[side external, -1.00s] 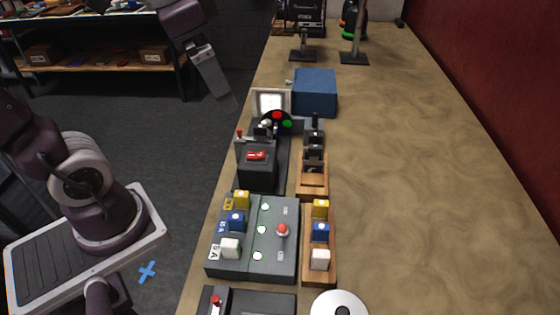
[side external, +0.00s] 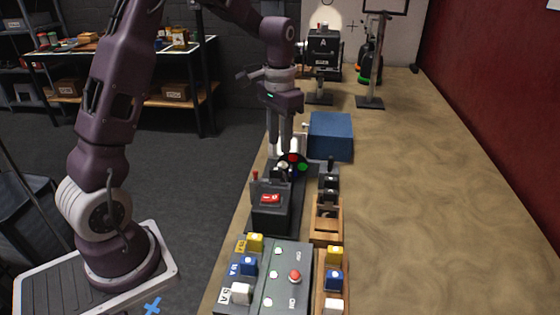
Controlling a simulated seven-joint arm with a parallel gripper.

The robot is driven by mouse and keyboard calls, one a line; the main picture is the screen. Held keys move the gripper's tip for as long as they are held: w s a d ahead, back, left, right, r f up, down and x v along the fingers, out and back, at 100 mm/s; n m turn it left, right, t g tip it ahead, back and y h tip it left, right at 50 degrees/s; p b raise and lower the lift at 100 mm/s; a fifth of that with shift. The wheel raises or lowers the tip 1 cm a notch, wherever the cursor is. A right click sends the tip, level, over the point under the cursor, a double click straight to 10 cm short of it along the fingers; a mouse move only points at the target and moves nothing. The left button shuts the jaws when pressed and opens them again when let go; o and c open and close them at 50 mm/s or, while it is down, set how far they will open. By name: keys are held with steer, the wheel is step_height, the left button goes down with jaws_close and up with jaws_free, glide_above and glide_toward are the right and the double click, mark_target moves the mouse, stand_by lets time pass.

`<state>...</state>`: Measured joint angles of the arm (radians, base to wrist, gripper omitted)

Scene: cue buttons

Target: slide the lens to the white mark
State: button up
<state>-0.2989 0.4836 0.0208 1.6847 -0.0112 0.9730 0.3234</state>
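My gripper (side external: 280,150) points down over the far end of the dark bench device, close to its pale screen (side external: 300,143). Its two fingers show apart with a narrow gap, so it looks open; I see nothing held between them. Just below and in front of the tips are a disc with red and green spots (side external: 293,164) and a small silvery round part (side external: 283,167), which may be the lens; I cannot tell for sure. The near end is a black box (side external: 271,216) with a red switch. I cannot make out the white mark.
A blue box (side external: 331,135) stands close right of my gripper. A wooden holder (side external: 326,232) with dark parts lies right of the device. A grey button panel (side external: 285,260) is nearer. Stands and a black projector-like box (side external: 323,50) are behind. The table's right side (side external: 430,200) is clear.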

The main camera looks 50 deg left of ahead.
step_height(320, 180, down, 7)
steer(key=shift+r, duration=0.2)
steer(key=shift+c, duration=0.2)
jaws_close()
